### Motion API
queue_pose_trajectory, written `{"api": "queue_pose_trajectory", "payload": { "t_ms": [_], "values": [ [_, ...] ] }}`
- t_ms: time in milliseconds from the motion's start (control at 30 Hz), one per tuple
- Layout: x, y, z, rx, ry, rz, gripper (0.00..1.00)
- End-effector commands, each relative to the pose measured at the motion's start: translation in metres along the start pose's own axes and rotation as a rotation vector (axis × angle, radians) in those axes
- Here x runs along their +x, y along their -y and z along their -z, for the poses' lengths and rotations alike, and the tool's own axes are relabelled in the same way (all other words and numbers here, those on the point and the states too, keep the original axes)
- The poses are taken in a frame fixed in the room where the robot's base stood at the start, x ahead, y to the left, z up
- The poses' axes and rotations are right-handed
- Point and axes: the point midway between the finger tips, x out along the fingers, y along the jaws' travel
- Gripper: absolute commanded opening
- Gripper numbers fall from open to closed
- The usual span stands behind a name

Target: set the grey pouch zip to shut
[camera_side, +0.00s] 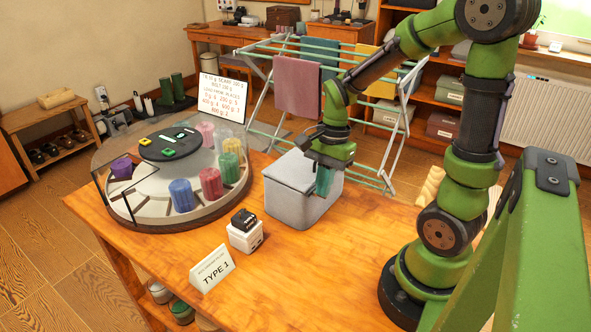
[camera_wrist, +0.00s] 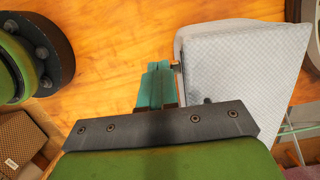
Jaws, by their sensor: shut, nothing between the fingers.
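The grey pouch (camera_side: 300,190) is a box-shaped bag standing on the wooden table, with its lid lying over the top. In the wrist view its pale quilted top (camera_wrist: 245,65) fills the right side, and a small dark zip pull (camera_wrist: 177,66) shows at its left edge. My gripper (camera_side: 323,190) is at the pouch's right front side in the side view. Its teal fingers (camera_wrist: 158,68) are shut and empty, with the tips close beside the zip pull; I cannot tell whether they touch it. Part of the zip line is hidden.
A round carousel (camera_side: 180,200) with several coloured cylinders stands left of the pouch. A white box with a black top (camera_side: 245,232) and a "TYPE 1" sign (camera_side: 213,269) stand in front. A drying rack (camera_side: 300,90) is behind. The table's front right is clear.

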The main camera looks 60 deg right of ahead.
Motion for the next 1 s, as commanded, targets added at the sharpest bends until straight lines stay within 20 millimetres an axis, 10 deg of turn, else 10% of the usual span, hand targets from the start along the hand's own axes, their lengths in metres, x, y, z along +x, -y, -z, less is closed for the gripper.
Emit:
{"api": "queue_pose_trajectory", "payload": {
  "t_ms": [367,1000],
  "values": [
    [-0.016,0.001,0.017,0.005,-0.001,0.003,0.00],
    [-0.126,0.001,0.028,-0.005,-0.002,0.003,0.09]
  ]
}}
